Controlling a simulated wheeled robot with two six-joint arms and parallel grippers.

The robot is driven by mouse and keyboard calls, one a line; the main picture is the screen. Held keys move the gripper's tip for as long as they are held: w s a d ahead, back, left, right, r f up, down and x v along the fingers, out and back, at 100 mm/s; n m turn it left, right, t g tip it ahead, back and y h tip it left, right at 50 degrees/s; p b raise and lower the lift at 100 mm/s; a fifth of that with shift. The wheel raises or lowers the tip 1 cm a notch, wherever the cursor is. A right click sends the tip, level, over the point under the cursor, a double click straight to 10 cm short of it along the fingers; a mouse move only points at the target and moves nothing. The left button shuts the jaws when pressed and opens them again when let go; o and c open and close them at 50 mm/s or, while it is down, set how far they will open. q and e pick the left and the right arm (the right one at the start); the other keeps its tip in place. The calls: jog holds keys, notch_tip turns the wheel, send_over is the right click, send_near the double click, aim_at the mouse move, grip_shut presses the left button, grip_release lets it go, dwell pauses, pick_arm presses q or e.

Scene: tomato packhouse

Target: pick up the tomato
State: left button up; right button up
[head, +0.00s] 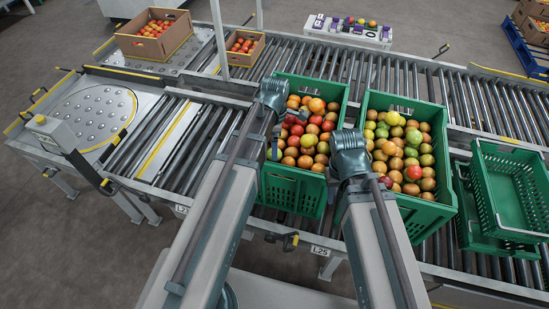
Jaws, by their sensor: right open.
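Many tomatoes fill two green crates, the left crate (290,192) and the middle crate (432,213). The left crate holds red and orange tomatoes (308,141); the middle one holds orange and greenish tomatoes (397,133). Which single tomato is meant cannot be told. My right gripper (355,178) is open, pointing down at the left edge of the middle crate, partly hidden by its wrist. A red tomato (386,182) lies just right of it.
Empty green crates (510,190) are stacked at the right. A roller conveyor (205,135) carries the crates, with a ball-transfer plate (92,112) at left. Cardboard boxes of tomatoes (152,47) stand at the back left. A white tray (345,35) with tomatoes stands behind.

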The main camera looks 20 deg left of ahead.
pick_arm(q)
jog(key=f+b, duration=0.5)
jog(key=shift+w+d+f, duration=0.1)
jog(key=shift+w+f, duration=0.05)
jog(key=shift+w, duration=0.1)
jog(key=shift+c, duration=0.3)
jog(key=c, duration=0.9)
jog(key=shift+r, duration=0.3)
notch_tip(320, 180, up, 10)
jog(key=p, duration=1)
jog(key=shift+f, duration=0.1)
